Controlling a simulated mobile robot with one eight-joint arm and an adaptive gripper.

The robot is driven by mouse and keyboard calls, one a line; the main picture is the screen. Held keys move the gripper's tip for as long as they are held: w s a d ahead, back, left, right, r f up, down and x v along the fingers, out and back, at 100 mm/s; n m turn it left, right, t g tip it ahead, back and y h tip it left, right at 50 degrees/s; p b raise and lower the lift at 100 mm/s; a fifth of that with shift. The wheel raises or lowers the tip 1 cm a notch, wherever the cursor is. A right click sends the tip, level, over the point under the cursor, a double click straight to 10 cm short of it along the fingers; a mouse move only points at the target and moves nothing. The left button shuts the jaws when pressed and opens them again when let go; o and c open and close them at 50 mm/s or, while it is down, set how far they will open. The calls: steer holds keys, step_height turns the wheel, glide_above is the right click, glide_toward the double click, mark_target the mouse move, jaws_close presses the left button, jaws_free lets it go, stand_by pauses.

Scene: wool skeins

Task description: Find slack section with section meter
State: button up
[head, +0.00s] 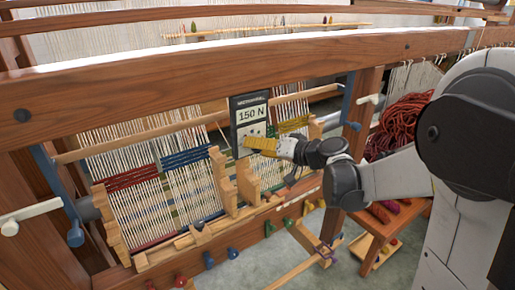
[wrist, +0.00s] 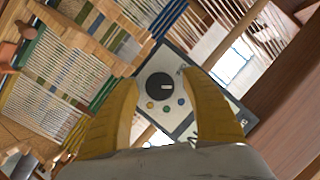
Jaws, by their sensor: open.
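The section meter (head: 249,115) is a dark-framed box with a light face, reading "150 N" in the head view. It stands upright in front of the loom, under the top beam. In the wrist view the meter (wrist: 180,65) shows a black dial (wrist: 159,87) and several small coloured buttons. My gripper (head: 262,145), with yellow fingers, is at the meter's lower part. In the wrist view my gripper (wrist: 164,74) is open, its fingers on either side of the dial; contact cannot be told. Warp sections with a red band (head: 131,177), a blue band (head: 186,158) and a yellow-green band (head: 293,124) hang behind.
The thick wooden top beam (head: 180,78) runs above the meter. Stepped wooden blocks (head: 247,181) stand between the warp sections. Coloured pegs (head: 209,260) line the lower rail. Dark red yarn (head: 400,122) is heaped at the right. Open floor shows at the lower right.

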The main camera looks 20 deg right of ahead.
jaws_close()
steer(key=m+y+b, duration=0.1)
steer(key=m+b, duration=0.1)
steer(key=shift+f+m+y, duration=0.15)
steer(key=shift+m+y, duration=0.15)
steer(key=shift+m, duration=0.1)
steer(key=shift+m+t+y+b, duration=0.5)
steer(key=shift+m+y+b, duration=0.2)
steer(key=shift+m+b, duration=0.8)
steer(key=shift+m, duration=0.3)
jaws_free()
